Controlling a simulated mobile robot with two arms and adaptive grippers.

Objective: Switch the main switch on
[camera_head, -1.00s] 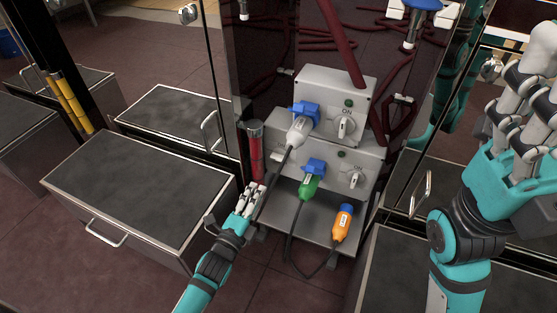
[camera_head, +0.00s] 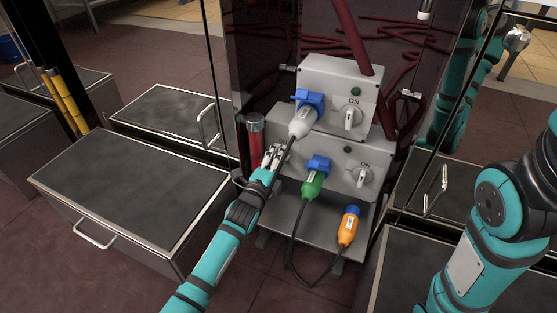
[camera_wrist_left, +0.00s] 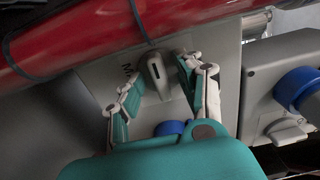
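The main switch (camera_wrist_left: 156,74) is a grey knob on a grey panel in the left wrist view. Part of a dark label starting with M shows beside it. My left gripper (camera_head: 272,156) is at the left side of the lower grey box in the head view. In the left wrist view its two fingers stand apart, one on each side of the knob, with visible gaps. In the head view the main switch is hidden behind the gripper. My right arm (camera_head: 490,215) shows at the right, but its gripper is out of view.
The upper grey box (camera_head: 322,85) and lower grey box (camera_head: 338,189) carry ON knobs and blue sockets with a white plug (camera_head: 302,122) and a green plug (camera_head: 312,185). An orange plug (camera_head: 348,226) stands below. A red cylinder (camera_head: 256,145) is close beside my left gripper.

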